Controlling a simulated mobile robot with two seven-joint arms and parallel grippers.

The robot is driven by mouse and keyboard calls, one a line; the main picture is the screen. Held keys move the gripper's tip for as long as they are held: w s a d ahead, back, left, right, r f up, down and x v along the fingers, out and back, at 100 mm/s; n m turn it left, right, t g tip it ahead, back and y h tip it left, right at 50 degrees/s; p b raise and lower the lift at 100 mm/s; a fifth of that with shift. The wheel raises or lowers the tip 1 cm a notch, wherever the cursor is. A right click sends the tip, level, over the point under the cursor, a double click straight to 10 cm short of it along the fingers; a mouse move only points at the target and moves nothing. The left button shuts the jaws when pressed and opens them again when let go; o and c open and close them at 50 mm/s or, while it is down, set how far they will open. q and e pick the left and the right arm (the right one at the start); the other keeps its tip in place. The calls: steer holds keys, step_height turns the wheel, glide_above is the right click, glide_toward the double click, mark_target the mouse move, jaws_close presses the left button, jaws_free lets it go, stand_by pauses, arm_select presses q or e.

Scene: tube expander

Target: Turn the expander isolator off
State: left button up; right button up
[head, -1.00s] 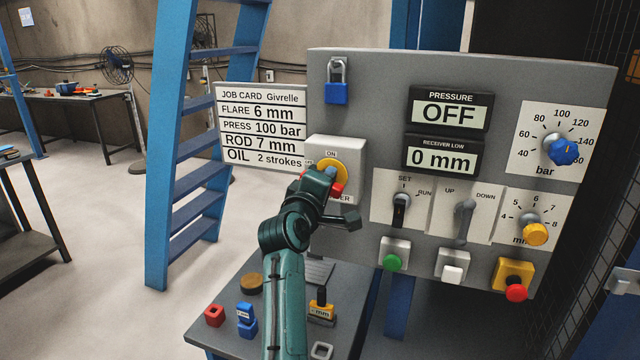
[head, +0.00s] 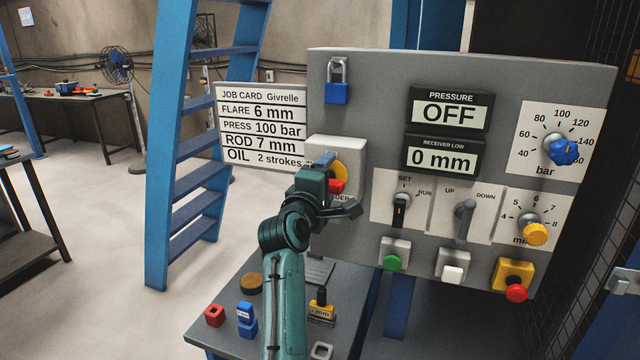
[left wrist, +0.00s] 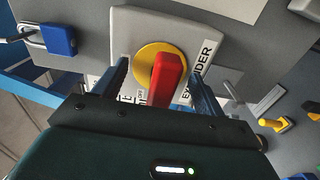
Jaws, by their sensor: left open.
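The expander isolator is a pale box (head: 347,150) at the left side of the grey panel, with a yellow disc (head: 342,169) and a red handle (head: 337,186). My left gripper (head: 325,165) is in front of it and hides much of the disc and handle in the head view. In the left wrist view, the red handle (left wrist: 166,76) stands out from the yellow disc (left wrist: 146,58) between the two spread fingers of my left gripper (left wrist: 160,72). Clear gaps show on both sides of the handle. Part of the EXPANDER label shows beside it. My right gripper is out of view.
A blue padlock (head: 337,92) hangs above the isolator. The SET/RUN switch (head: 400,208) and green button (head: 392,262) are close on the right. A job card (head: 262,128) is on the left. A table (head: 225,335) with small parts stands below.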

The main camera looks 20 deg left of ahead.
arm_select(q)
steer(key=o, duration=0.6)
steer(key=shift+s, duration=0.1)
